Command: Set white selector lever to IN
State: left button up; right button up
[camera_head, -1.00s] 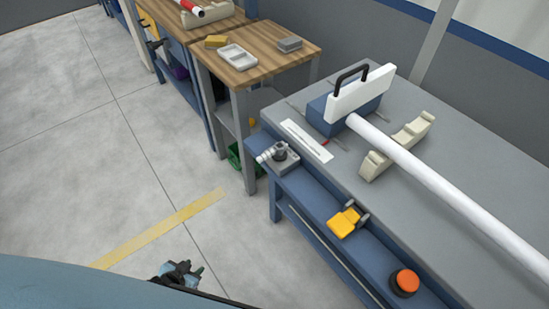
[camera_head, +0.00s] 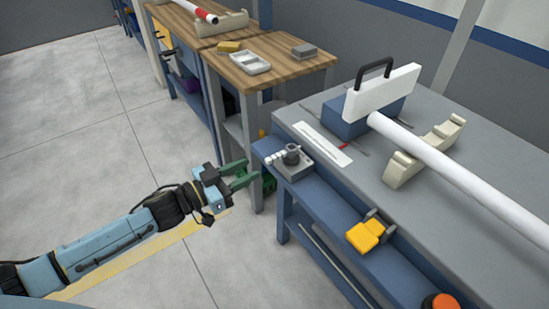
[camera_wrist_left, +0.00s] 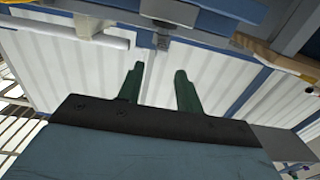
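The white selector lever (camera_head: 274,157) sticks out to the left from a small grey block with a dark round knob (camera_head: 292,154), on the blue front ledge of the grey bench. My left gripper (camera_head: 246,175) is just left of the lever in the head view, apart from it in the picture. Its two green fingers are spread with nothing between them. They also show spread and empty in the left wrist view (camera_wrist_left: 160,88). I cannot make out the lever in the wrist view. My right gripper is not in view.
A yellow flap switch (camera_head: 366,235) and an orange button (camera_head: 440,303) sit farther along the ledge. A white pipe (camera_head: 455,175) runs from a blue-and-white clamp (camera_head: 375,105) over a cream cradle (camera_head: 425,152). A wooden table (camera_head: 275,72) stands behind. The floor at left is clear.

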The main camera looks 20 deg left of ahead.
aim_at(266, 160)
pick_arm(q)
jog(key=b+x, duration=0.1)
jog(key=x, duration=0.8)
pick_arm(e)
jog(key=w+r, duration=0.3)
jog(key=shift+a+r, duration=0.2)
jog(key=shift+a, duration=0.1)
pick_arm(q)
grip_shut()
